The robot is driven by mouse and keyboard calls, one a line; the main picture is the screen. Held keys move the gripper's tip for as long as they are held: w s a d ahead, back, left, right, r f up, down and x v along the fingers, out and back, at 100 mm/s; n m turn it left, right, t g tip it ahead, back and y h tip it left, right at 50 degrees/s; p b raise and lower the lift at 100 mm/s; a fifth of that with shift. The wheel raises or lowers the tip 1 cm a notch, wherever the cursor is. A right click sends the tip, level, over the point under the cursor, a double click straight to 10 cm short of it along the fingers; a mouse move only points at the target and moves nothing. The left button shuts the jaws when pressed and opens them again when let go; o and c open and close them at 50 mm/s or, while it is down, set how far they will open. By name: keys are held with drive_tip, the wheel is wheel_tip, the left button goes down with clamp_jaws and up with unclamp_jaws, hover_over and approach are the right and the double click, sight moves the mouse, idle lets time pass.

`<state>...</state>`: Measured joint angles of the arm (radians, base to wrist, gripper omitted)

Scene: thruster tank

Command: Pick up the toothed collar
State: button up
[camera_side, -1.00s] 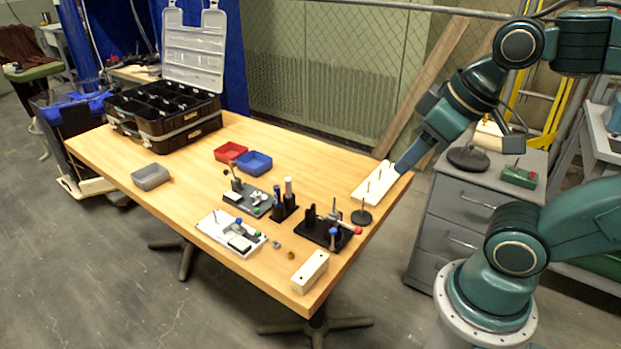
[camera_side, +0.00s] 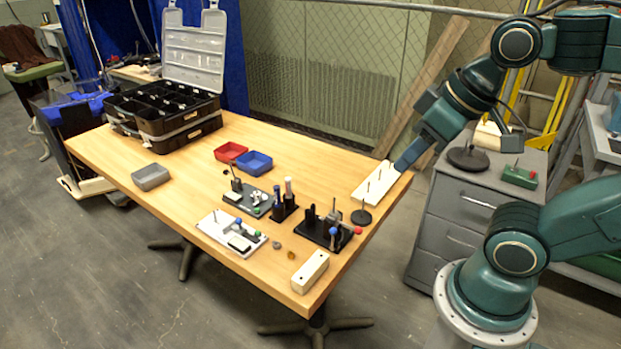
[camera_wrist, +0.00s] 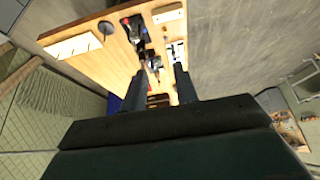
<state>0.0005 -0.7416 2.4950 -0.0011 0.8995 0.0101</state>
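Two small ring-like parts lie on the wooden table near its front edge: a grey one (camera_side: 276,244) and a brass-coloured one (camera_side: 291,255). They are too small for me to tell whether either is the toothed collar. My gripper (camera_side: 400,167) is at the table's far right corner, by the pale pegged board, well away from both parts. In the wrist view my gripper (camera_wrist: 158,72) has its two dark fingers apart, with nothing seen between them.
A pegged board (camera_side: 363,195), a black fixture (camera_side: 310,233), a white fixture (camera_side: 212,231) and a pale block (camera_side: 311,272) stand around the small parts. Red (camera_side: 230,151), blue (camera_side: 254,162) and grey (camera_side: 150,177) bins sit farther back. The table's left middle is clear.

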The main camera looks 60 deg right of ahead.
drive_tip(key=w+f+m+g, duration=0.35)
drive_tip(key=w+m, duration=0.55)
drive_tip(key=w, duration=0.8)
drive_tip(key=w+d+f+m+g+y, duration=0.1)
drive_tip(key=w+f+m, duration=0.3)
drive_tip(key=f, duration=0.5)
drive_tip(key=w+f+m+g, duration=0.1)
drive_tip(key=w+f+m, duration=0.3)
drive_tip(key=w+f, duration=0.4)
drive_tip(key=shift+w+d+f+y, duration=0.25)
drive_tip(key=shift+d+f+y, duration=0.15)
drive_tip(key=shift+f, duration=0.1)
drive_tip(key=shift+f, duration=0.1)
drive_tip(key=shift+a+f, duration=0.25)
drive_tip(key=shift+f, duration=1.15)
drive_tip(key=shift+a+f, duration=0.2)
drive_tip(key=shift+f, duration=1.15)
drive_tip(key=shift+a+f, duration=0.25)
drive_tip(key=shift+f, duration=1.15)
